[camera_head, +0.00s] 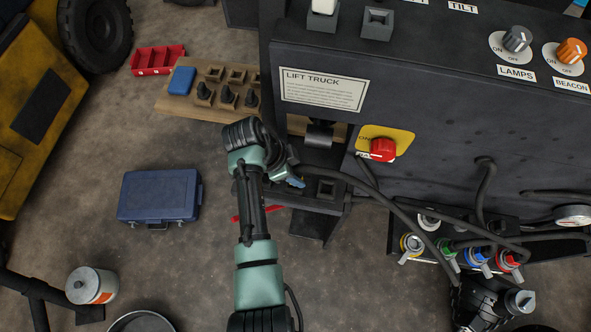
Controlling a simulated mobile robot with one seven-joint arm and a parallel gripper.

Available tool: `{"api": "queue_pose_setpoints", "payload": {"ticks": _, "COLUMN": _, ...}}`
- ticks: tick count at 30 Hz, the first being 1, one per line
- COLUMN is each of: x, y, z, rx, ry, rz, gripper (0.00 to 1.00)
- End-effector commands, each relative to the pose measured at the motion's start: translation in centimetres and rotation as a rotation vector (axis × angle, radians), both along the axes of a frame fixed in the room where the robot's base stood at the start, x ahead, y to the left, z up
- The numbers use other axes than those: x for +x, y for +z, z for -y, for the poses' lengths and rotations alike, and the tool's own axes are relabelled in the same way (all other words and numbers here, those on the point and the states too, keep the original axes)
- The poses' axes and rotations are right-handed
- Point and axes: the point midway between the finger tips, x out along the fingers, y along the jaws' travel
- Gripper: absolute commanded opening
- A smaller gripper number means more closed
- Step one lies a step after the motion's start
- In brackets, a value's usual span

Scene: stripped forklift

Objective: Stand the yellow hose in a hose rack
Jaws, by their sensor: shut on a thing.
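My gripper (285,176) is left of the black hose rack (345,191), a low stand with a square socket in its top, below the dark console. It is shut on the end of a black hose (385,196), which runs right from the jaws towards the coloured couplings. The held end is mostly hidden by my wrist, and no yellow marking shows on it. A small blue part shows at the jaws. I cannot tell whether the held end touches the rack. A yellow-ringed coupling (411,244) stands at the left of the coupling row.
Green (447,250), blue (477,256) and red (509,260) couplings stand beside the yellow one. Other hoses cross there. A red knob (382,150) sits on the console. A wooden board (185,106) with sockets lies behind my wrist. A blue case (159,195) lies left.

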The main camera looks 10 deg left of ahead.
Motion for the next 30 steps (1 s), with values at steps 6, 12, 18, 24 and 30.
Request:
{"api": "queue_pose_setpoints", "payload": {"ticks": 6, "x": 0.03, "y": -0.01, "z": 0.00, "rx": 0.000, "ry": -0.001, "rz": 0.002, "gripper": 0.00}}
{"api": "queue_pose_setpoints", "payload": {"ticks": 12, "x": 0.03, "y": -0.07, "z": 0.00, "rx": 0.000, "ry": 0.000, "rz": 0.001, "gripper": 0.00}}
{"api": "queue_pose_setpoints", "payload": {"ticks": 18, "x": 0.04, "y": -0.34, "z": -0.01, "rx": 0.000, "ry": 0.000, "rz": 0.001, "gripper": 0.00}}
{"api": "queue_pose_setpoints", "payload": {"ticks": 24, "x": 0.04, "y": -0.62, "z": 0.00, "rx": 0.000, "ry": 0.000, "rz": 0.001, "gripper": 0.00}}
{"api": "queue_pose_setpoints", "payload": {"ticks": 30, "x": 0.04, "y": -0.90, "z": 0.00, "rx": 0.000, "ry": 0.000, "rz": 0.001, "gripper": 0.00}}
